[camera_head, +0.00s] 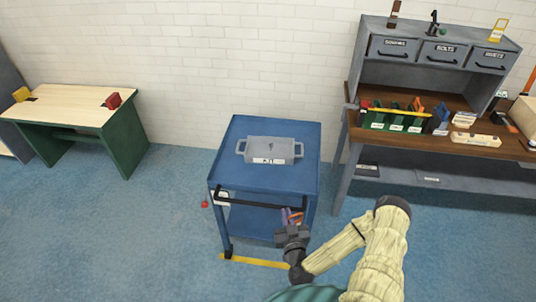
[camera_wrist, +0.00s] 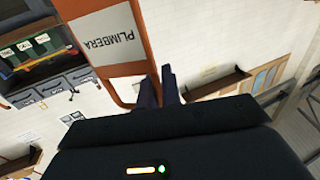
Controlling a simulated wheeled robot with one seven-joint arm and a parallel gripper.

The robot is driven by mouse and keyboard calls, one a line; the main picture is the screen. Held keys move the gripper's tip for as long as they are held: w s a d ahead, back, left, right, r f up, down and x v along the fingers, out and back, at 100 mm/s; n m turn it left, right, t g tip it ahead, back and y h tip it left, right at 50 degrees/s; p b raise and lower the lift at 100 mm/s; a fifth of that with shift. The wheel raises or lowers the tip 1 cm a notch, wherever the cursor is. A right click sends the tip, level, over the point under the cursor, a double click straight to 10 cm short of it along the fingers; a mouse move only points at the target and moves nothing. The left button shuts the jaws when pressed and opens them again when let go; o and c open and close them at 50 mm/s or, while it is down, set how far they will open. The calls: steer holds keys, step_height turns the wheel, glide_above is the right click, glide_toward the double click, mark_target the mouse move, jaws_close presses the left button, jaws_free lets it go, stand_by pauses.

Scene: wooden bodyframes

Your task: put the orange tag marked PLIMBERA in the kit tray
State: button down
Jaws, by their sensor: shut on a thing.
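The orange tag (camera_wrist: 125,79) has a white label reading PLIMBERA, seen turned over in the wrist view. My gripper (camera_wrist: 158,88) is shut on it; the dark fingertips are beside its lower end. In the head view my gripper (camera_head: 291,236) is in front of the blue cart, below its top. Small orange and purple shapes show just above it there, too small to tell apart. A grey two-handled tray (camera_head: 270,150) with a white label on its front, which looks like the kit tray, is on the cart's top. Its inside cannot be made out.
The blue cart (camera_head: 226,170) has a raised top edge, a black handle bar and a lower shelf. A workbench (camera_head: 454,149) with drawers and green bins stands at right. A wood-topped table (camera_head: 70,105) stands at left. A yellow floor strip (camera_head: 250,261) lies before the cart.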

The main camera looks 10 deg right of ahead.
steer(key=w+f+n+y+b, duration=0.3)
steer(key=f+b, duration=0.8)
steer(key=b, duration=1.3)
steer(key=w+y, duration=0.2)
steer(key=w, duration=0.1)
steer(key=shift+f+g, duration=0.3)
steer(key=shift+g, duration=0.1)
steer(key=shift+w+f+b, duration=0.2)
steer(key=shift+w+b, duration=0.05)
steer(key=shift+b, duration=0.75)
steer(key=w+r+p, duration=0.3)
steer(key=r, duration=0.6)
steer(key=w+r+p, duration=0.3)
steer(key=r, duration=0.6)
steer(key=w+d+r+n+y+p, duration=0.1)
steer(key=w+r+p, duration=0.2)
steer(key=r, duration=0.5)
steer(key=shift+w+r+p, duration=0.35)
steer(key=shift+r+p, duration=0.05)
steer(key=shift+p, duration=0.15)
